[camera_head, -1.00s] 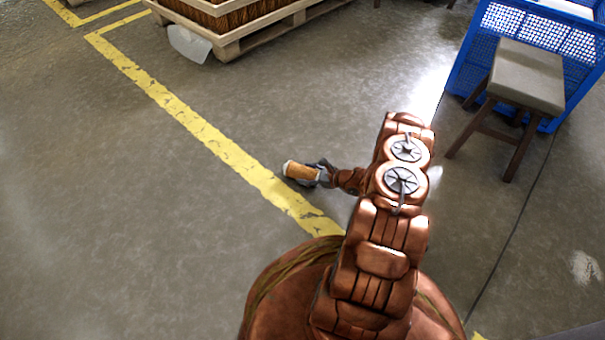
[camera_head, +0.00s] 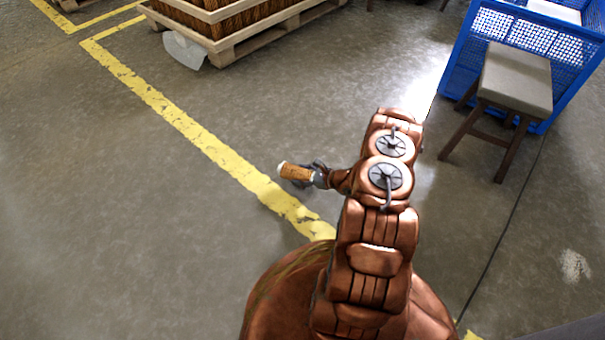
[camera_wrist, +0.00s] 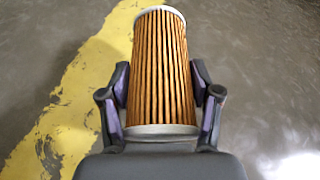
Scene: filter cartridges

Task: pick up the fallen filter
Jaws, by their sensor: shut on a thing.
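The filter (camera_head: 296,171) is a short cylinder with orange-brown pleats and pale end caps. My gripper (camera_head: 312,174) is shut on it, left of my arm in the head view. In the wrist view the filter (camera_wrist: 162,70) lies lengthwise between the two dark fingers of my gripper (camera_wrist: 162,88), one finger on each side. Its near end cap is close to the palm. I cannot tell for sure how high it is above the floor.
A yellow floor line (camera_head: 190,130) runs diagonally beside the filter. A wooden pallet crate (camera_head: 225,50) stands at the top, with a pale sheet (camera_head: 184,50) by it. A stool (camera_head: 517,80) and a blue mesh crate (camera_head: 460,70) stand at the right. The floor at left is clear.

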